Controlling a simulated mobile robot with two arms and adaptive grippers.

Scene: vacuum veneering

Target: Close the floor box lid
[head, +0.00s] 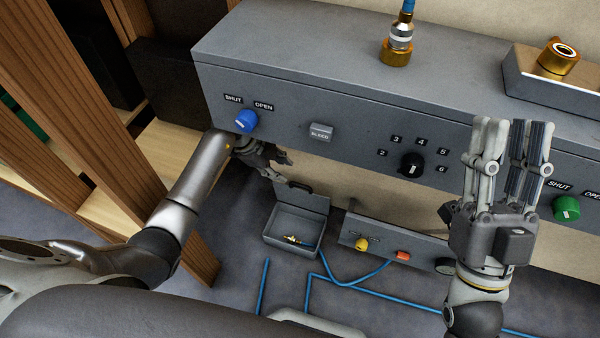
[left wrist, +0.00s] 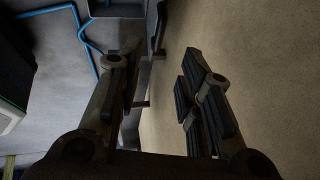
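The floor box (head: 292,250) is a small grey open-topped box on the floor, below the long grey panel. Its lid (head: 306,199) stands raised at the back, with a dark handle (head: 299,187) at its upper edge. A brass fitting (head: 293,239) lies inside. My left gripper (head: 284,165) is just above and left of the lid, apparently apart from it. In the left wrist view its fingers (left wrist: 160,95) are spread with nothing between them, and part of the box (left wrist: 108,9) shows at the top. My right gripper (head: 508,130) is raised, open and empty before the panel.
The long panel (head: 300,75) carries a blue knob (head: 246,121), black dial (head: 411,164) and green knob (head: 566,208). A low floor unit (head: 385,238) stands right of the box. Blue hoses (head: 345,284) cross the floor. Wooden posts (head: 75,140) stand at left.

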